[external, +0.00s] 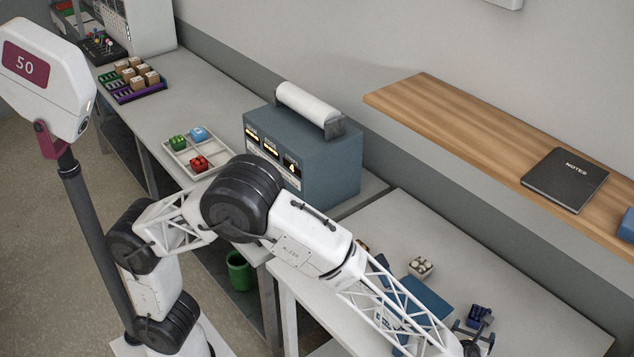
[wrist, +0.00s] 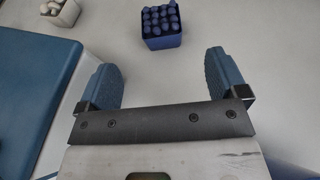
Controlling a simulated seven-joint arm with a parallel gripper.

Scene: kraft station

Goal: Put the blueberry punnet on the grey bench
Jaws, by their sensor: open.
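The blueberry punnet (external: 480,315) is a small dark-blue tub filled with blue rounded pieces. It stands upright on the pale right-hand table (external: 545,320). In the wrist view the punnet (wrist: 161,30) is at the top centre, just beyond the fingertips and roughly between their lines. My gripper (wrist: 165,68) is open, with two blue-padded fingers and nothing between them. In the external view my gripper (external: 478,342) is low at the right, close to the punnet and partly hidden by its own wrist. A long grey bench (external: 222,118) runs along the back left.
A blue box (external: 428,296) lies left of the punnet, partly behind my arm. A tub of white pieces (external: 421,267) stands behind it. A blue-grey machine (external: 335,165) stands on the long bench, near a sectioned tray (external: 176,157). A wooden shelf (external: 450,115) overhangs the table's back.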

